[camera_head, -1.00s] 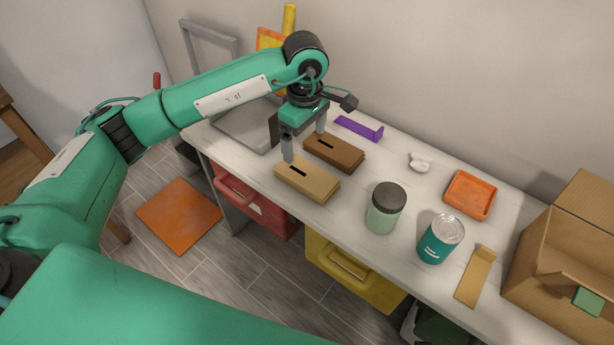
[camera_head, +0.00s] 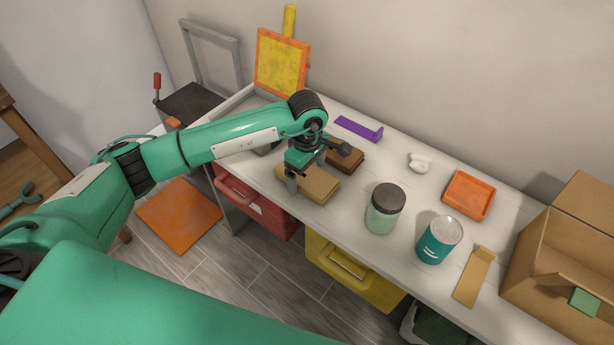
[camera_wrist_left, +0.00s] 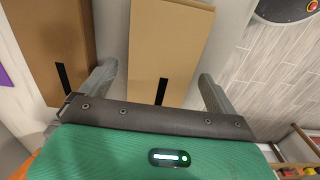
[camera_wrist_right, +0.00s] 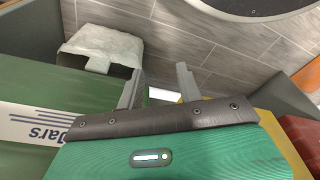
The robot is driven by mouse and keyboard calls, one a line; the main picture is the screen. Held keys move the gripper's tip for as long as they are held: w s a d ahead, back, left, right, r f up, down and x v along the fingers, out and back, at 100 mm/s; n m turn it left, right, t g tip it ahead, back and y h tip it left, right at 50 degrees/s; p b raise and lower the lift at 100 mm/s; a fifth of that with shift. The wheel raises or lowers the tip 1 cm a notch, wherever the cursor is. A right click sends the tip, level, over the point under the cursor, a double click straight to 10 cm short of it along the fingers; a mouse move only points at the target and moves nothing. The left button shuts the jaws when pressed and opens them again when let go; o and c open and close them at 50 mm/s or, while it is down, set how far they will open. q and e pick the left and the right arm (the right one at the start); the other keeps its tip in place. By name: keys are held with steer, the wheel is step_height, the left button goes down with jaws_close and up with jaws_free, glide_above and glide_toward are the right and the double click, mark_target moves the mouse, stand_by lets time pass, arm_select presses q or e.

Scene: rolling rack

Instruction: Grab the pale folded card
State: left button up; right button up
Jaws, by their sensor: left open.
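The pale folded card (camera_head: 321,187) is a tan, flat block-like piece with a black stripe, lying on the white tabletop. A darker brown one (camera_head: 347,160) lies just behind it. My left gripper (camera_head: 306,176) is open, low over the pale card and partly covering it in the head view. In the left wrist view the pale card (camera_wrist_left: 172,45) lies between the two spread fingers, with gaps on both sides, and the brown one (camera_wrist_left: 50,35) lies to the left. My right gripper (camera_wrist_right: 160,70) shows only in its wrist view, open and empty.
On the table (camera_head: 410,190) stand a green jar (camera_head: 385,210), a teal can (camera_head: 440,240), an orange tray (camera_head: 469,194), a purple bracket (camera_head: 358,128), a tan bracket (camera_head: 475,276) and a cardboard box (camera_head: 570,255). Red (camera_head: 255,208) and yellow (camera_head: 350,272) bins sit below.

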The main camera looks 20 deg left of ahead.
arm_select(q)
steer(key=c, duration=1.1)
steer(key=shift+r, duration=0.1)
